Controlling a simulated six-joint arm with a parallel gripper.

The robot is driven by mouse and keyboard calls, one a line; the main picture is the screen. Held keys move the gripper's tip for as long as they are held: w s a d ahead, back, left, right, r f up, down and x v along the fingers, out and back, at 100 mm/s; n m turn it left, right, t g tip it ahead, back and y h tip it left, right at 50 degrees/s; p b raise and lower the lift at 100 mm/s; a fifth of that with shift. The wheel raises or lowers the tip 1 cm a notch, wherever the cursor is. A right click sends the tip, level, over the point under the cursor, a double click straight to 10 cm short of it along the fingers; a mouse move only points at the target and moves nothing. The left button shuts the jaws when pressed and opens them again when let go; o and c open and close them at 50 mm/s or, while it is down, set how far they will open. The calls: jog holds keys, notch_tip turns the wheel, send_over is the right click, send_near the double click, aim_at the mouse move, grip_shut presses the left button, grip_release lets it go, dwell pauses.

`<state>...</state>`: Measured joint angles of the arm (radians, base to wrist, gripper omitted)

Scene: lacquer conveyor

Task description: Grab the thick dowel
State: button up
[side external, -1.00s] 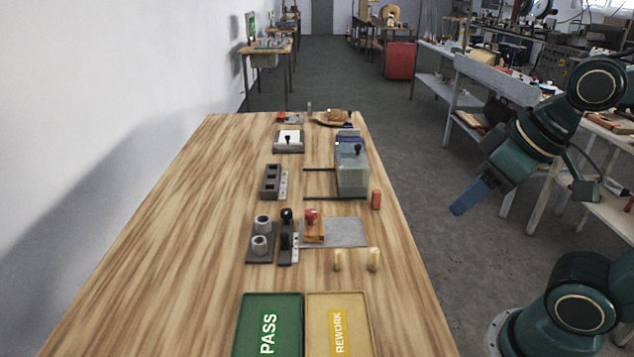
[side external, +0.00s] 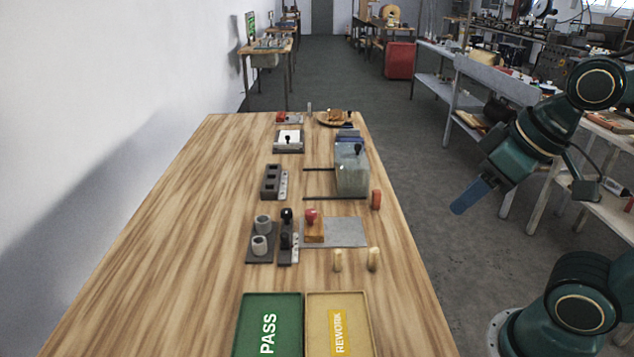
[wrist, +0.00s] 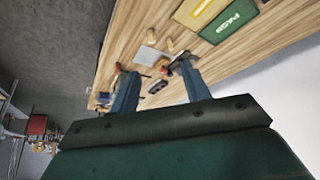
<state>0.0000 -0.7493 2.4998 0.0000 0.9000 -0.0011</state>
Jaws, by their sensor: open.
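Two short pale wooden dowels stand upright on the table in front of the trays. The right one (side external: 373,259) looks slightly thicker than the left one (side external: 337,260), though both are small in the picture. My gripper (side external: 458,209) hangs in the air right of the table, well away from both dowels. In the wrist view its two blue fingers (wrist: 158,69) are spread apart with nothing between them.
A green PASS tray (side external: 250,318) and a yellow REWORK tray (side external: 366,325) lie at the front. Behind the dowels are a grey plate (side external: 347,233) with a red-knobbed stamp (side external: 313,228), a holder with two grey cups (side external: 261,252), and an orange block (side external: 376,199). The table's left side is clear.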

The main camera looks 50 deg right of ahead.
jog(key=shift+w, duration=0.1)
jog(key=n+g, duration=0.6)
jog(key=n, duration=0.5)
send_over(375, 250)
notch_tip(375, 250, down, 11)
jog(key=shift+r, duration=0.15)
jog(key=shift+d, duration=0.1)
notch_tip(375, 250, down, 8)
jog(key=shift+r, duration=0.15)
jog(key=shift+f, duration=0.45)
jog(key=shift+f, duration=2.6)
